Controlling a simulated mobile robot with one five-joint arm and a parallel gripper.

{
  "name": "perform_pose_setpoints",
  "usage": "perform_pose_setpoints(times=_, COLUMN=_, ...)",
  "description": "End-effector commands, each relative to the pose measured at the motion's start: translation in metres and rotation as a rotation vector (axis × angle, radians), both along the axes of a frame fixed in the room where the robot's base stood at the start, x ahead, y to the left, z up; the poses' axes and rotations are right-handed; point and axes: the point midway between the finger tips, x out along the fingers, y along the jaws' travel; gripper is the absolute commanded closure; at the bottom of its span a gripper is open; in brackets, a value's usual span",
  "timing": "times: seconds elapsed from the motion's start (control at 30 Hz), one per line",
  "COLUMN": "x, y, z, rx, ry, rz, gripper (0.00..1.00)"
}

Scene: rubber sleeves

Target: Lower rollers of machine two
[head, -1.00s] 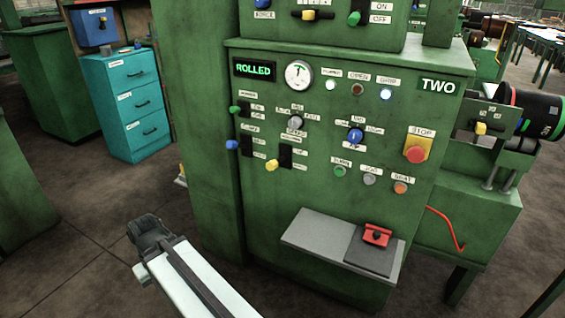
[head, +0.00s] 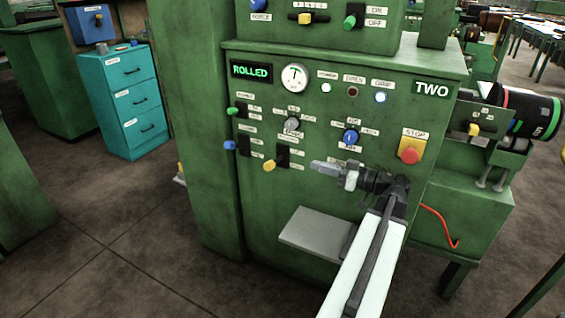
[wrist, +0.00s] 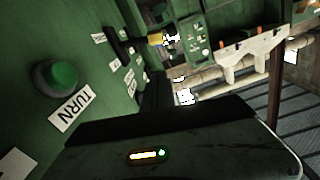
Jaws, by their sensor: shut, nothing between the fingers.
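Machine two has a green panel (head: 320,215) with a lit ROLLED display (head: 250,71) and a round gauge (head: 294,77). On its left are levers with a green knob (head: 232,111), a blue knob (head: 229,146) and a yellow knob (head: 269,166). A grey rotary knob (head: 291,124) and a blue rotary knob (head: 350,137) sit higher. My gripper (head: 316,166) is shut and empty in front of the panel, pointing left, its tip apart from the yellow knob. It hides the lower buttons in the head view; the wrist view shows the green TURN button (wrist: 60,75).
A yellow-backed red STOP button (head: 410,154) is right of my gripper. A grey shelf (head: 315,230) juts out below, partly behind my arm. A roller end (head: 530,112) is at the far right. Open floor lies to the left (head: 110,250).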

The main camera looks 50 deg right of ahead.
Motion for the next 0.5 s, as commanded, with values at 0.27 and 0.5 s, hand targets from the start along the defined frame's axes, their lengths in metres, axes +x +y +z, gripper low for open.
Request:
perform_pose_setpoints(times=0.27, x=0.000, y=0.000, z=0.000, rx=-0.001, ry=-0.001, rz=0.001, gripper=1.00)
perform_pose_setpoints(times=0.5, x=0.027, y=0.008, z=0.000, rx=0.000, ry=0.000, rz=0.005, gripper=1.00)
